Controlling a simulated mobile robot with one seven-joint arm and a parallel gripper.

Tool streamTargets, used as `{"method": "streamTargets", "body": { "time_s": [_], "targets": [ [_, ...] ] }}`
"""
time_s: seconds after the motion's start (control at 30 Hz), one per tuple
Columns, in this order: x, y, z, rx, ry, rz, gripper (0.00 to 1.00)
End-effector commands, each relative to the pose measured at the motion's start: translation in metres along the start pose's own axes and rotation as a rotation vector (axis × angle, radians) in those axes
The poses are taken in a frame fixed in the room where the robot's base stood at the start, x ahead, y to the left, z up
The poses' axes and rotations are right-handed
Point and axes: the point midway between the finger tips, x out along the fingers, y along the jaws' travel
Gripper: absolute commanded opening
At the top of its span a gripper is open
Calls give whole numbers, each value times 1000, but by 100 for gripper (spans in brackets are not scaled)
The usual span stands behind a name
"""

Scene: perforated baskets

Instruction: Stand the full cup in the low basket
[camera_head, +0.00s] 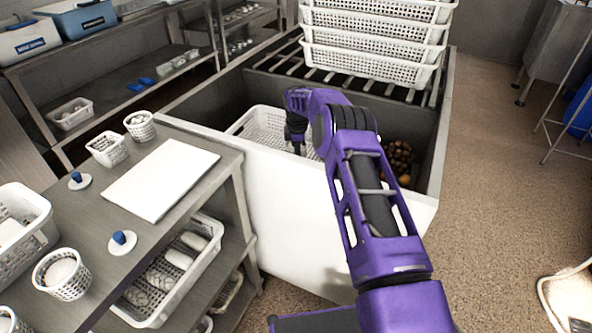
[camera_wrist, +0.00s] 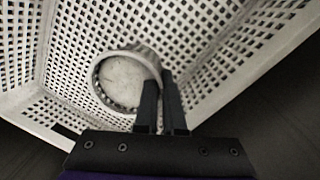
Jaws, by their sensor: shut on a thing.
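The low basket (camera_head: 262,128) is white and perforated and sits inside the large bin, partly hidden by my arm. In the wrist view the basket's perforated walls (camera_wrist: 207,40) surround the cup. The full cup (camera_wrist: 125,82) is a small round perforated one with pale contents up near its rim. It looks upright within the basket's outline; I cannot tell whether its base touches the floor. My gripper (camera_wrist: 158,92) is shut on the cup's rim. In the head view my gripper (camera_head: 297,145) reaches down over the basket, and the cup is hidden there.
Stacked white baskets (camera_head: 375,45) stand on a rack behind. Brown round items (camera_head: 398,160) lie right of my arm. A steel table (camera_head: 195,215) at left holds a white board (camera_head: 160,178) and several small cups.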

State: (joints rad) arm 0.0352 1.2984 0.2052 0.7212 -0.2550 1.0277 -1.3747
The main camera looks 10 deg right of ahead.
Motion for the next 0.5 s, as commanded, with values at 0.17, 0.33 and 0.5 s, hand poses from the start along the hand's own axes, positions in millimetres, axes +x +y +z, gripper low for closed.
{"method": "streamTargets", "body": {
  "time_s": [0.17, 0.33, 0.5],
  "targets": [
    [37, -5, -1, 0, -1, -3, 0],
    [50, -6, -1, 0, -1, -2, 0],
    [71, -10, -1, 0, -1, -4, 0]
  ]
}}
